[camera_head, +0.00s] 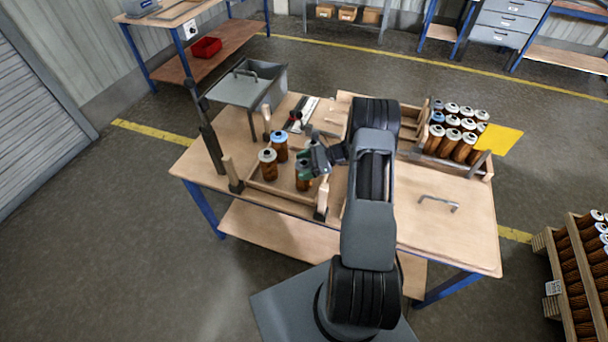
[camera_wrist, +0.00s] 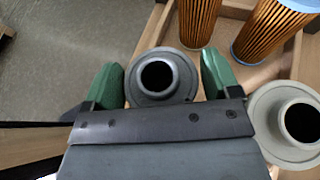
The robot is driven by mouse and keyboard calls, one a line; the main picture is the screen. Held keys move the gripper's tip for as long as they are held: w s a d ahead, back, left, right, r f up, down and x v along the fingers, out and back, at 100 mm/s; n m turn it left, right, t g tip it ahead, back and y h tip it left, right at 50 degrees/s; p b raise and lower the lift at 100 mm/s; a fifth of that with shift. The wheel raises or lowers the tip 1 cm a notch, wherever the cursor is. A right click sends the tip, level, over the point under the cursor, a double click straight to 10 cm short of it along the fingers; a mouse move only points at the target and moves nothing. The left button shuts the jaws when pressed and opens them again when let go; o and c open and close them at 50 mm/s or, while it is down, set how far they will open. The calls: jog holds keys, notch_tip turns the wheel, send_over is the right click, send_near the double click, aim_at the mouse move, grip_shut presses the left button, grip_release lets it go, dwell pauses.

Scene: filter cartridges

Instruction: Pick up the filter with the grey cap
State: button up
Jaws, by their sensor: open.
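The filter with the grey cap (camera_wrist: 182,84) stands in the wrist view with its round, holed cap seen from above. My gripper (camera_wrist: 161,82) is open, with one green fingertip on each side of this cap. The right fingertip is close to the cap's edge; I cannot tell whether it touches. In the head view my gripper (camera_head: 311,161) is over a brown pleated filter (camera_head: 302,183) in the wooden tray (camera_head: 283,201), and it hides much of that filter's top.
A paler-capped filter (camera_wrist: 264,125) stands close at right in the wrist view. A blue-capped filter (camera_wrist: 270,35) and another pleated filter (camera_wrist: 197,22) are beyond. In the head view, wooden posts (camera_head: 321,200) rise at the tray's edge. A crate of several filters (camera_head: 463,142) stands at right.

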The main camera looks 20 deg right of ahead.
jog(key=shift+c, duration=0.4)
jog(key=c, duration=0.9)
